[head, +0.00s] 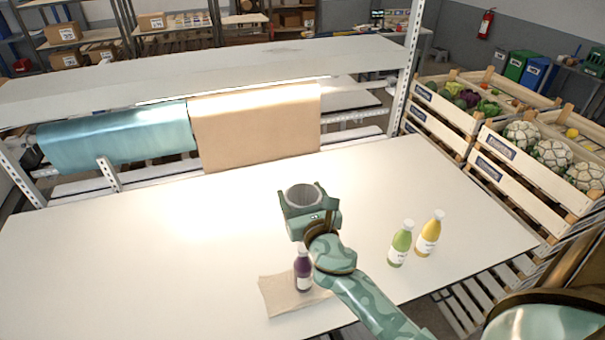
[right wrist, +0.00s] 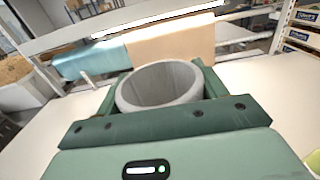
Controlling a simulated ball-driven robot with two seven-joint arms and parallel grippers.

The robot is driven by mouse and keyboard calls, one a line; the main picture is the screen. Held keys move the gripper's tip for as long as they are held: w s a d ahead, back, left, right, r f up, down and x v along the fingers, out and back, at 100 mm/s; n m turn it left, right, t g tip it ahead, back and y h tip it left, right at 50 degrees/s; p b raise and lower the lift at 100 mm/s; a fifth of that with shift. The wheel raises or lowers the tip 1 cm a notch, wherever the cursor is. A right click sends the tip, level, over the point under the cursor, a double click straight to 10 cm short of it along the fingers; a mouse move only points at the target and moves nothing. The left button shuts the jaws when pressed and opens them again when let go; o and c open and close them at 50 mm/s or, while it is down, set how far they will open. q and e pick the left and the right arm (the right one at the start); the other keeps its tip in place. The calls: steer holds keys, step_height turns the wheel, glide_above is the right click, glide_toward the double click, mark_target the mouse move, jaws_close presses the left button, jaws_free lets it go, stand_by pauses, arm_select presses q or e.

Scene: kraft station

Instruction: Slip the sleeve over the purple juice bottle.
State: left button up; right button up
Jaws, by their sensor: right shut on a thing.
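The purple juice bottle (head: 303,272) stands upright on a brown paper sheet (head: 276,295) near the table's front edge. My right gripper (head: 304,196) is shut on the sleeve (head: 303,191), a grey open-topped ring. The sleeve is farther back than the bottle and apart from it. In the right wrist view the sleeve (right wrist: 160,88) sits between the two fingers (right wrist: 160,92), its opening facing up. How high the sleeve is above the table is hard to tell. My left gripper is not in view.
A green bottle (head: 400,245) and a yellow bottle (head: 429,235) stand on the table (head: 120,270) to the right of my arm. Brown paper (head: 255,128) and teal paper (head: 115,140) rolls hang at the back. Wooden vegetable crates (head: 510,170) stand at the right. The table's left half is clear.

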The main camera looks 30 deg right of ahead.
steer(key=shift+f+b, duration=0.5)
steer(key=shift+f, duration=0.25)
steer(key=b, duration=0.7)
glide_above(302, 258)
steer(key=w+d, duration=0.1)
steer(key=w, duration=0.1)
step_height(302, 258, down, 7)
steer(key=shift+d+f, duration=0.1)
steer(key=shift+f, duration=0.1)
step_height(302, 258, down, 16)
steer(key=b, duration=1.4)
steer(key=shift+r, duration=0.1)
steer(key=o, duration=0.7)
steer(key=shift+o, duration=0.2)
